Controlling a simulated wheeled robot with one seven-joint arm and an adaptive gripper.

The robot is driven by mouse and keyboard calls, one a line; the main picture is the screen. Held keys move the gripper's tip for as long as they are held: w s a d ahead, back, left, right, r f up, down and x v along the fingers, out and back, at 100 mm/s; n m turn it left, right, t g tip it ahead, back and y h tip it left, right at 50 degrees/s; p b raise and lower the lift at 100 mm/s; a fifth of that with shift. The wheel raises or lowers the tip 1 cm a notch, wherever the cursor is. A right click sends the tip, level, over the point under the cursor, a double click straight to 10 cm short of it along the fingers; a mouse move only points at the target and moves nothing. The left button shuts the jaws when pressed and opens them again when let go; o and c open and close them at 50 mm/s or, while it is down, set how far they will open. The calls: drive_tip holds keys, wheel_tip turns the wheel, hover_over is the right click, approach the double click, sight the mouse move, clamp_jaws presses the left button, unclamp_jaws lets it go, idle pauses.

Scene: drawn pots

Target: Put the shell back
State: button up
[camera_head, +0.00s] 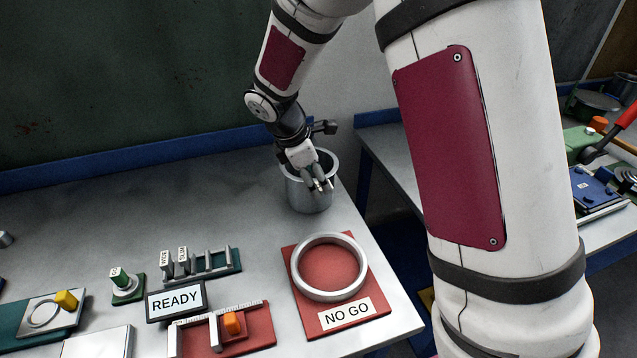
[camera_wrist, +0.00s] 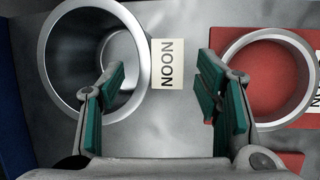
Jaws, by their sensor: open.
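A grey metal cylinder (camera_head: 308,196), open at the top, stands upright near the back right of the table; I take it to be the shell. In the wrist view its rim (camera_wrist: 52,68) is at the left and a pale round patch shows inside. My gripper (camera_head: 318,186) is open and empty at the front right of the cylinder, and overlaps it in view. In the wrist view my left finger crosses its rim, while the gap between the fingertips (camera_wrist: 160,82) is beside it. I cannot tell whether they touch.
A metal ring (camera_head: 331,293) lies on a red NO GO plate (camera_head: 315,326) in front of the cylinder. A READY sign (camera_head: 176,300), small gauges and a slotted rack (camera_head: 210,270) stand at front left. The table's back left is clear. A second table is at the right.

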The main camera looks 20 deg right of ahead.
drive_tip(key=v, duration=0.8)
drive_tip(key=s+d+r+m+t+y, duration=0.15)
drive_tip(key=s+d+r+m, duration=0.25)
drive_tip(key=s+r+m, duration=0.75)
drive_tip(key=s+m+t+y, duration=0.2)
drive_tip(key=s+m, duration=0.4)
drive_tip(key=s, duration=0.8)
drive_tip(key=shift+s+y, duration=0.35)
drive_tip(key=shift+f, duration=0.15)
